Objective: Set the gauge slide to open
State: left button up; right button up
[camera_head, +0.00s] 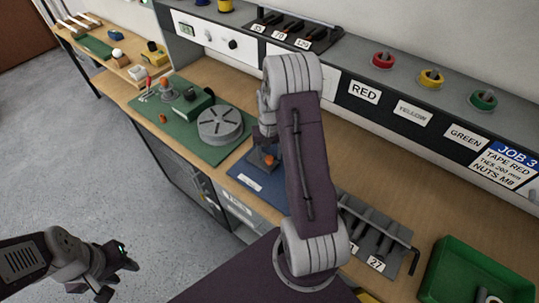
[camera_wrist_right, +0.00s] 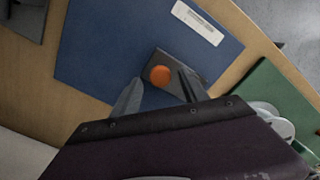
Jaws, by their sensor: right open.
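A small grey block with an orange round knob (camera_wrist_right: 159,75) lies on the blue mat (camera_wrist_right: 105,45); I take it to be the gauge slide. In the head view, the knob (camera_head: 270,160) shows just below my right gripper (camera_head: 263,145). My right gripper (camera_wrist_right: 161,90) is open in the right wrist view, with one finger on each side of the knob. I cannot tell whether the fingers touch it. The slide's setting cannot be read. My left gripper (camera_head: 118,279) is open and empty over the floor at lower left.
A green mat (camera_head: 190,135) with a grey slotted disc (camera_head: 220,124) lies left of the blue mat. A tool rack (camera_head: 375,235) and a green bin (camera_head: 475,275) stand on the right. A shelf with coloured tape rolls runs behind.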

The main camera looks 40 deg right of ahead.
jog(key=shift+f, duration=0.55)
grip_shut()
dwell(1.0)
